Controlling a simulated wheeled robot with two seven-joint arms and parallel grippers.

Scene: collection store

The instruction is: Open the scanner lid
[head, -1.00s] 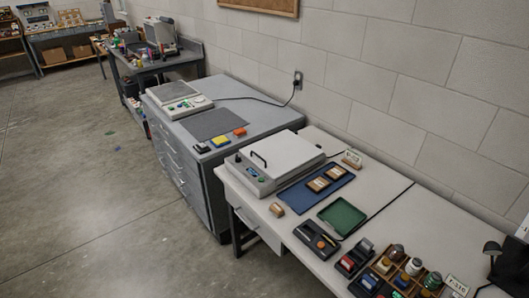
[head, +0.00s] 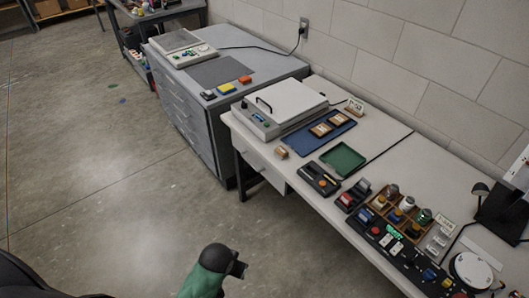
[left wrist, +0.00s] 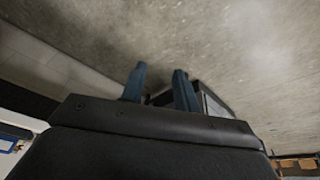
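The scanner (head: 280,112) is a pale flatbed unit on the far left end of the white table. Its light grey lid (head: 293,98) lies flat and closed. A black handle (head: 264,106) stands on the lid's left edge, and a control strip with a small display runs along the front. In the left wrist view, my left gripper (left wrist: 160,83) shows two blue fingers with a gap between them and nothing held. My right gripper is not in view.
A blue tray (head: 292,146) with two framed pieces lies right of the scanner, and a small brown block (head: 281,153) sits in front. A green tray (head: 343,159) and several desk items follow along the white table (head: 320,207). A grey cabinet (head: 191,121) stands behind left. The floor in front is open.

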